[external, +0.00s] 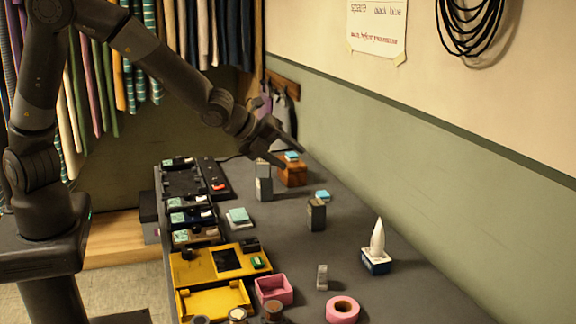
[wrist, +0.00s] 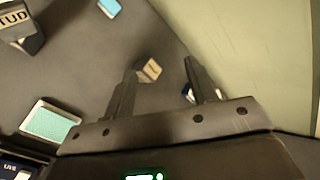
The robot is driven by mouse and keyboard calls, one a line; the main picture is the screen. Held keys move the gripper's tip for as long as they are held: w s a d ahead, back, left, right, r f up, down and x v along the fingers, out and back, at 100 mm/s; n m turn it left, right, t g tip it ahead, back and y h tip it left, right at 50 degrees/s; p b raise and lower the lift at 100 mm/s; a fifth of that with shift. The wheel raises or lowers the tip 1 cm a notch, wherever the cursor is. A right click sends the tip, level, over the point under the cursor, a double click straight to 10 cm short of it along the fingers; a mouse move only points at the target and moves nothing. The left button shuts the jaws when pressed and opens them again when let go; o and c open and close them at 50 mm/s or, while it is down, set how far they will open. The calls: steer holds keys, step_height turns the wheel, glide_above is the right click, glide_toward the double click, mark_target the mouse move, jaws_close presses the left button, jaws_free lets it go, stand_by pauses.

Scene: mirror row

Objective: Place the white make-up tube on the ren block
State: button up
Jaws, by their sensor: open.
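A white pointed tube (external: 377,236) stands upright on a dark blue block with a pale label (external: 376,264) at the right of the table in the external view. I take it as the make-up tube. No block's label reads clearly as "ren". My gripper (external: 288,158) is open near the far end of the table, well away from the tube. In the wrist view the open fingers (wrist: 162,70) have a small block with a beige top (wrist: 151,69) between or beyond them. I cannot tell how far below it is. The tube is not recognisable there.
A brown block (external: 293,175) with a blue item on top, a tall grey block (external: 264,188) and a dark block (external: 317,216) stand near the gripper. A pink tape roll (external: 342,309), pink box (external: 287,283) and yellow trays (external: 193,269) are nearer. The wall borders the right.

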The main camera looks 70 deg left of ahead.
steer(key=s+a+r+n+g, duration=0.2)
steer(key=s+a+r+n, duration=0.4)
steer(key=s, duration=0.3)
steer(key=s+a+r+n+g, duration=0.1)
steer(key=s+a+r+n, duration=0.35)
steer(key=s+n, duration=0.4)
steer(key=s+a+r+n+g, duration=0.1)
steer(key=s+n, duration=0.3)
steer(key=s, duration=0.6)
steer(key=s+a+r+n, duration=0.1)
steer(key=s+n, duration=0.4)
steer(key=s, duration=0.6)
steer(key=shift+a+g+y, duration=0.3)
steer(key=shift+a+g, duration=0.1)
steer(key=shift+a, duration=0.15)
steer(key=shift+w, duration=0.1)
